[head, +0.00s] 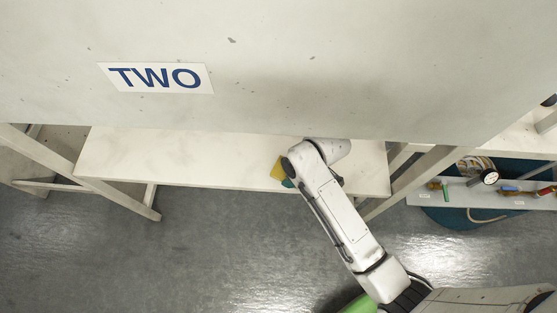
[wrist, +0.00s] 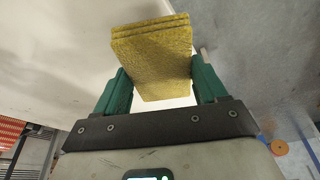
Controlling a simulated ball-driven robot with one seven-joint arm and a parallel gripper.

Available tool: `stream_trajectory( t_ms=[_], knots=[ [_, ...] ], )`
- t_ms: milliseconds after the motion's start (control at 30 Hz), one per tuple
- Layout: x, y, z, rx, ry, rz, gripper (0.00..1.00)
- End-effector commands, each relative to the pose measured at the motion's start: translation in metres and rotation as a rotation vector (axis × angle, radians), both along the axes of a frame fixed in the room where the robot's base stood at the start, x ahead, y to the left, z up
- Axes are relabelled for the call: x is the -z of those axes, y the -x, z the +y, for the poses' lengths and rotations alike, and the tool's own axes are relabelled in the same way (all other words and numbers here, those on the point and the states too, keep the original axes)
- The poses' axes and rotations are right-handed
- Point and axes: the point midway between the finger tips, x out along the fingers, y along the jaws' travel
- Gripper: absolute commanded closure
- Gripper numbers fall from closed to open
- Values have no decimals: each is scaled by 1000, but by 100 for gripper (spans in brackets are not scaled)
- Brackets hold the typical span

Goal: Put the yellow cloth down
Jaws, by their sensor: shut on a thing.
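The yellow cloth (wrist: 155,68) is a folded, thick-looking pad held between the two green fingers of my gripper (wrist: 160,85) in the wrist view. The fingers press on its left and right sides. In the head view a small part of the cloth (head: 278,168) shows beside my arm, over the front part of the white shelf (head: 180,160). My gripper (head: 288,182) is mostly hidden there by the arm. Whether the cloth touches the shelf is not clear.
A large pale panel marked "TWO" (head: 155,77) overhangs the back of the shelf. The shelf left of my arm is bare. Slanted white legs (head: 85,175) stand at the left.

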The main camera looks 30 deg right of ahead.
Motion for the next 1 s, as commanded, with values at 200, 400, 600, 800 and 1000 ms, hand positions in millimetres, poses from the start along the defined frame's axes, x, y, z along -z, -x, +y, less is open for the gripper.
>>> stream_trajectory(
  t_ms=[200, 400, 600, 800, 1000],
  knots=[
    [-1, -41, 12, -1, 0, -1, 57],
    [-1, -54, 16, -1, 0, -1, 57],
    [24, -57, 17, 0, -1, 3, 57],
    [35, -58, 17, 0, -1, -1, 57],
    [35, -57, 17, 0, -1, -1, 57]
  ],
)
